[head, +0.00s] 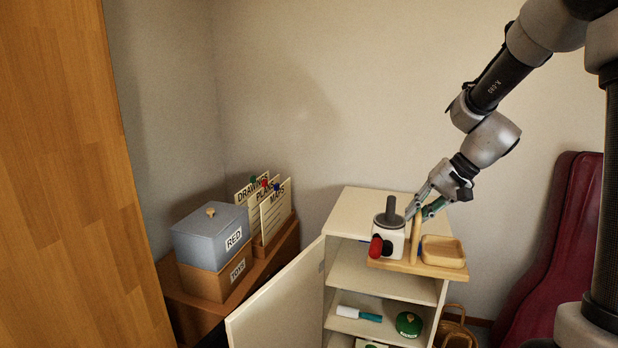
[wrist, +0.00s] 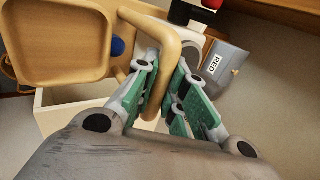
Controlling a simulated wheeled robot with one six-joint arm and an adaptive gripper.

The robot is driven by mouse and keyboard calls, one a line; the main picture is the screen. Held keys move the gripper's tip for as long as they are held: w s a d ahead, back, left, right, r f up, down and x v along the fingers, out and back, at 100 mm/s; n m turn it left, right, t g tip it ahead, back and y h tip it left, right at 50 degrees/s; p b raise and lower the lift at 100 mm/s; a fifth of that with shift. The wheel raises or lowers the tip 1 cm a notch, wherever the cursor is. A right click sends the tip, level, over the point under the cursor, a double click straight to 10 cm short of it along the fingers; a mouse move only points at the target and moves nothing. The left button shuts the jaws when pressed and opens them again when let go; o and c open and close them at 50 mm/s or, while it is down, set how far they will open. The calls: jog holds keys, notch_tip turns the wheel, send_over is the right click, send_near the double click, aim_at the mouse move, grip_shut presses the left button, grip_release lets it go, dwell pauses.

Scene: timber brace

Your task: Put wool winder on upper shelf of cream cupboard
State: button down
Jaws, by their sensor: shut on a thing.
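The wool winder has a wooden base (head: 402,264), a white body with a dark upright cylinder (head: 389,212), a red knob (head: 376,247), an upright wooden handle and a shallow wooden tray (head: 443,251). My gripper (head: 424,210) is shut on the wooden handle (wrist: 133,70), seen closely in the wrist view. The winder is roughly upright, held in front of the cream cupboard's (head: 374,197) upper opening. The upper shelf (head: 355,268) shows as a bare surface left of and below the winder; its right part is hidden. Whether the base touches the cupboard cannot be told.
The cupboard door (head: 283,306) stands open to the left. The lower shelf holds a white and teal roller (head: 358,314) and a green round object (head: 409,324). Grey and brown boxes (head: 212,238) stand left. A dark red case (head: 553,240) leans right. A basket (head: 456,329) stands low.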

jog(key=shift+r, duration=0.1)
jog(key=shift+w+n, duration=0.15)
jog(key=shift+n, duration=0.25)
jog(key=shift+w+n+g, duration=0.3)
jog(key=shift+n+g, duration=0.1)
jog(key=shift+g, duration=0.1)
jog(key=shift+w+f+n, duration=0.3)
jog(key=shift+w+n, duration=0.1)
jog(key=shift+n+g, duration=0.7)
jog(key=shift+n, duration=0.2)
jog(key=w+f, duration=0.1)
jog(key=f, duration=0.2)
jog(key=d+f, duration=0.1)
jog(key=f, duration=0.2)
jog(key=w+f, duration=0.1)
jog(key=f, duration=0.2)
jog(key=shift+w+d, duration=0.3)
notch_tip(320, 180, down, 11)
jog(key=s+d, duration=0.1)
jog(key=shift+s+d+r, duration=0.15)
jog(key=shift+s+d, duration=0.15)
jog(key=shift+d, duration=0.1)
jog(key=shift+a, duration=0.1)
